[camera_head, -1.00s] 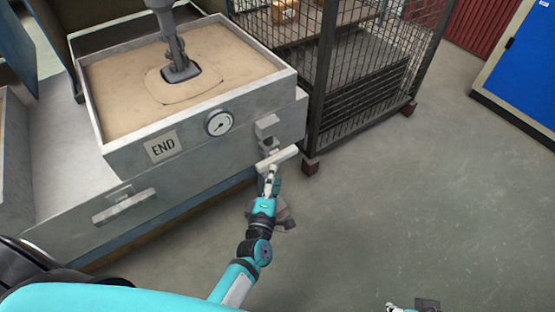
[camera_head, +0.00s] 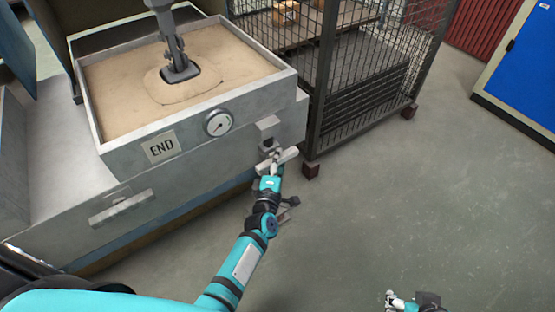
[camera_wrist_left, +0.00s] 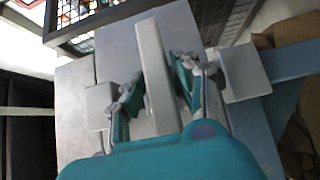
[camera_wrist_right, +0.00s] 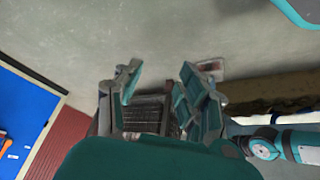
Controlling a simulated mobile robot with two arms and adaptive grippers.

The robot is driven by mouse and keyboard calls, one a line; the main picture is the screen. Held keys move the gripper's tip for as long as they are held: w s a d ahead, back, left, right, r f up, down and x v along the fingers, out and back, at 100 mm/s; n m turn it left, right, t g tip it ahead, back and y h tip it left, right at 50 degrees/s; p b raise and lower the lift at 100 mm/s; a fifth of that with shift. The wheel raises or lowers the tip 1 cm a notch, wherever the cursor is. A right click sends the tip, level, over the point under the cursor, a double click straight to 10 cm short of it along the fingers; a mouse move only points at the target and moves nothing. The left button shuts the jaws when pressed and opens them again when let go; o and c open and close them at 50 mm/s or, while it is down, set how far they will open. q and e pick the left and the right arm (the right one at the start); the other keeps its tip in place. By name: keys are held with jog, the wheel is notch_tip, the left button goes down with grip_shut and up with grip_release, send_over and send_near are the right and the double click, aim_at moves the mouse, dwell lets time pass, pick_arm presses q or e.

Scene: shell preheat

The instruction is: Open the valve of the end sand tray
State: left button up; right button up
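The end sand tray (camera_head: 235,97) is a grey box filled with sand, with an END plate (camera_head: 161,147) on its front. Its valve has a pale bar-shaped handle (camera_head: 290,154) below the tray's right front corner. The handle also shows as a long pale bar in the left wrist view (camera_wrist_left: 155,65). My left gripper (camera_head: 274,161) is at the handle. In the left wrist view its fingers (camera_wrist_left: 160,84) are apart, one on each side of the bar, with gaps visible. My right gripper (camera_head: 408,300) is empty; its fingers stand apart in the right wrist view (camera_wrist_right: 158,85).
A round gauge (camera_head: 218,123) is on the tray front. A grey fixture (camera_head: 177,55) stands in the sand. Another pale bar handle (camera_head: 121,208) is at the lower left. A dark mesh cage (camera_head: 370,80) stands close right of the tray. The floor at right is clear.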

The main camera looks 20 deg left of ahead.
pick_arm(q)
grip_shut()
